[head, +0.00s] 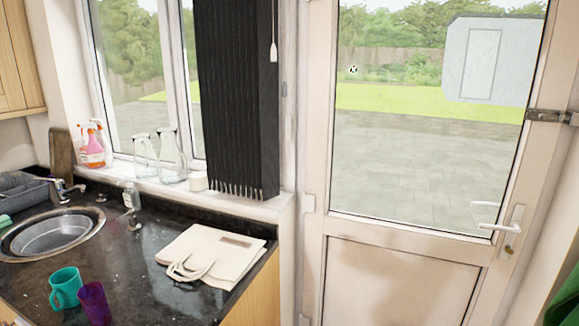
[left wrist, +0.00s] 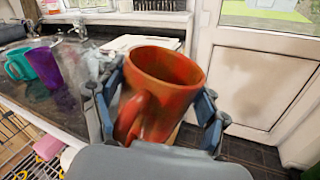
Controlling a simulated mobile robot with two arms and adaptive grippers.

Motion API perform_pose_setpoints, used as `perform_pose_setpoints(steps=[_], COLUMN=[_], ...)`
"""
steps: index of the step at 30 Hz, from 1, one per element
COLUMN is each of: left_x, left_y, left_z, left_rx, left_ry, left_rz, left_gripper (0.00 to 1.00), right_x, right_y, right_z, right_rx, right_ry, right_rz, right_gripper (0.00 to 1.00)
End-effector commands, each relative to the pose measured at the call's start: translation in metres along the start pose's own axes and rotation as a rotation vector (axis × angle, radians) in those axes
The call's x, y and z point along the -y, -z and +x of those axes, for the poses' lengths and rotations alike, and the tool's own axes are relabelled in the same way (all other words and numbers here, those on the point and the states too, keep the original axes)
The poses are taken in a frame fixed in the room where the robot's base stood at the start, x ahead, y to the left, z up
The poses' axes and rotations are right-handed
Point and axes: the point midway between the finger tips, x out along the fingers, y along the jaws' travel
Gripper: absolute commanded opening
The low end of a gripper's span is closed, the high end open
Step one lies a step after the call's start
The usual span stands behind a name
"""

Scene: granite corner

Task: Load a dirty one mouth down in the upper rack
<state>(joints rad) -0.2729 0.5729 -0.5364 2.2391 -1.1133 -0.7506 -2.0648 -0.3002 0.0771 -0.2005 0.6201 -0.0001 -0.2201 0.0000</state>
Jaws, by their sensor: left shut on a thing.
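My left gripper (left wrist: 158,92) is shut on an orange-red mug (left wrist: 172,112) in the left wrist view, with a finger on each side. The mug's mouth faces up and its handle points toward the camera. A teal mug (head: 65,289) and a purple cup (head: 95,303) stand on the counter in the head view. The teal mug (left wrist: 20,66) and purple cup (left wrist: 46,66) also show at the left of the left wrist view. A wire rack (left wrist: 14,130) shows partly at the lower left there, with pink items near it. Neither gripper shows in the head view.
The dark counter (head: 140,285) holds a folded cream bag (head: 205,252) and a round sink (head: 48,236) with a tap. Spray bottles (head: 93,145) and glass bottles stand on the windowsill. A white door (head: 400,280) is at the right.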

Motion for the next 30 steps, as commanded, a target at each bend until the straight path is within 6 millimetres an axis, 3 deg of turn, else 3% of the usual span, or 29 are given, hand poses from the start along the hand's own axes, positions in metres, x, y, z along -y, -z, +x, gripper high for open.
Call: perform_pose_setpoints(steps=[1, 15, 19, 30], left_x=[-0.004, -0.003, -0.001, 0.001], left_y=[-0.010, -0.007, -0.003, 0.004], left_z=[0.000, 0.001, 0.001, -0.003], left_rx=[-0.003, -0.029, -0.031, -0.032], left_ry=[0.001, 0.006, 0.005, 0.006], left_rz=[0.064, 0.651, 0.725, 0.730], left_gripper=[0.30, 0.30, 0.30, 0.30], right_x=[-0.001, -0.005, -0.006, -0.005], right_y=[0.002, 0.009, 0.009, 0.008], right_z=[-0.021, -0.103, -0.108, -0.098], right_rx=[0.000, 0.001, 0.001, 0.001], right_ry=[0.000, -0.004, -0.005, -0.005], right_rz=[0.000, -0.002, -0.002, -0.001], right_gripper=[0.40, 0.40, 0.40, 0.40])
